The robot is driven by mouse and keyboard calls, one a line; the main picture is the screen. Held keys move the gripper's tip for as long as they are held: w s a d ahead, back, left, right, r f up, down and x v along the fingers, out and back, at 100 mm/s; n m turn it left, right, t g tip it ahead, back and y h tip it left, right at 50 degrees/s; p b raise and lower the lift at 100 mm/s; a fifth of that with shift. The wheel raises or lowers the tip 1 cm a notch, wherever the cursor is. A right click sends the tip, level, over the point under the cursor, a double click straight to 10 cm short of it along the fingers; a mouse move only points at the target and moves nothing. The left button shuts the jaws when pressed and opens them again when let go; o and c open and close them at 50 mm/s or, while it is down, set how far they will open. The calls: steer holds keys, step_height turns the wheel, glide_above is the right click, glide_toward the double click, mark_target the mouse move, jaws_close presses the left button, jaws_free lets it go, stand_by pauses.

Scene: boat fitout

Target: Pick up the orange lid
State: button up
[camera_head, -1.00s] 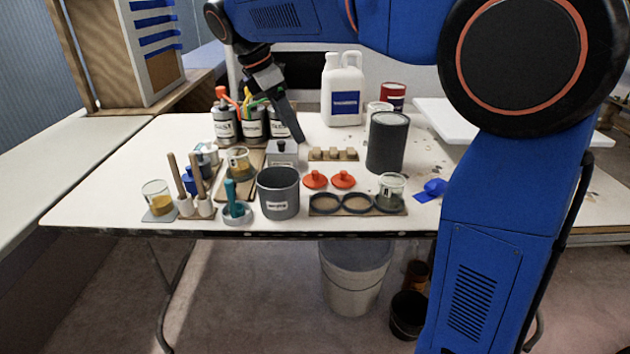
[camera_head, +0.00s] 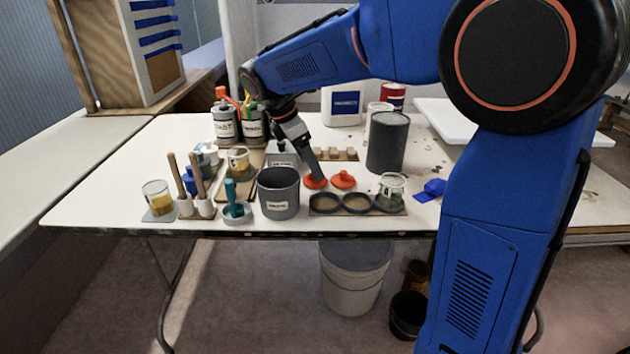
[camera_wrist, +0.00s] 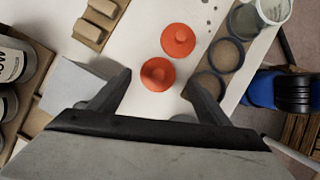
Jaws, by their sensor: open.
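Two orange lids with round knobs lie side by side on the white table. In the head view the left lid (camera_head: 315,181) is just under my gripper (camera_head: 312,172), and the right lid (camera_head: 343,179) is a little apart from it. In the wrist view the nearer lid (camera_wrist: 158,74) sits in front of the gap between my open fingers, and the other lid (camera_wrist: 178,40) lies beyond it. My gripper (camera_wrist: 158,88) is empty. I cannot tell whether a finger touches the left lid in the head view.
A board with round rings (camera_head: 325,210) and a glass jar (camera_head: 392,187) stand in front of the lids. A grey pot (camera_head: 278,196) is at their left, a dark can (camera_head: 388,143) at back right. Wooden blocks (camera_head: 348,154) and a grey box (camera_head: 282,148) stand behind.

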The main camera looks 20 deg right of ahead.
mark_target(308, 180)
steer(key=shift+x, duration=2.25)
steer(key=shift+w, duration=0.1)
steer(key=c, duration=1)
steer(key=shift+r, duration=0.1)
